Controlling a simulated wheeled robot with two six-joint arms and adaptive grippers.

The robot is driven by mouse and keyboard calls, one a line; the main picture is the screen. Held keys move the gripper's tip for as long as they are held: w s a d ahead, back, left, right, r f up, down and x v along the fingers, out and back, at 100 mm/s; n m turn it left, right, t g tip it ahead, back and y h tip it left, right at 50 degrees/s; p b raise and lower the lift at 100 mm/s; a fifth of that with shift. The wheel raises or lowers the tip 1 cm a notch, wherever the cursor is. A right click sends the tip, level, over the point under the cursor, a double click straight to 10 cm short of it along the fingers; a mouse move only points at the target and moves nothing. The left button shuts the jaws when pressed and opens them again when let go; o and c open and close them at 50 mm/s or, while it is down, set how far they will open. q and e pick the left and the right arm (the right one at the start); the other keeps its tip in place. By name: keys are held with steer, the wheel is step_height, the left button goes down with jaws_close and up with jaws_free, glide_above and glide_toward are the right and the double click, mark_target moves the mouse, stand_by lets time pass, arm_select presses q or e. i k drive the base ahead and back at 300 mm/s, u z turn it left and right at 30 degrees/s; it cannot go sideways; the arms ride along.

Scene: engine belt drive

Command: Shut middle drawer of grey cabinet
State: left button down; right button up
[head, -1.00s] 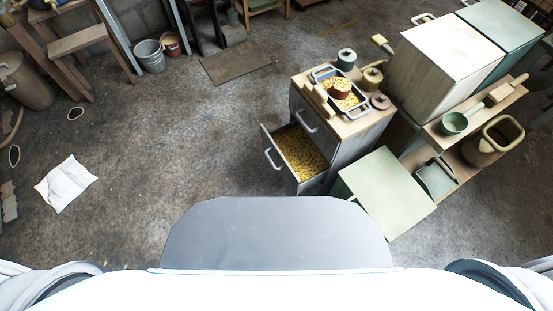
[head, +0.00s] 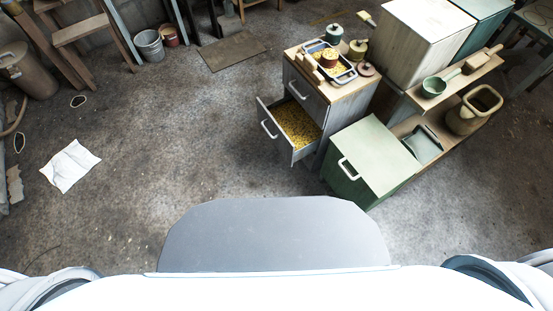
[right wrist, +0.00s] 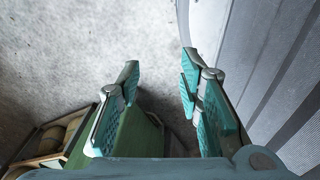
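The grey cabinet (head: 350,105) stands right of centre in the head view. A drawer below its top drawer is pulled out, with a light handle (head: 269,129) on its front. This open drawer (head: 297,124) is filled with small yellow pieces. The top drawer (head: 303,86) above it is shut. The cabinet's lower part is hidden behind the open drawer. Neither gripper shows in the head view. In the right wrist view my right gripper (right wrist: 160,68) is open and empty, its teal-padded fingers apart, above bare floor. It touches nothing.
A green cabinet (head: 375,150) with a white handle stands close right of the grey cabinet. A tray (head: 328,62), pots and a brush sit on the grey cabinet's top. A shelf with a green pan (head: 433,87) is further right.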

mark_target(293, 130)
steer(key=z, duration=0.7)
steer(key=i, duration=0.9)
steer(key=u, duration=0.6)
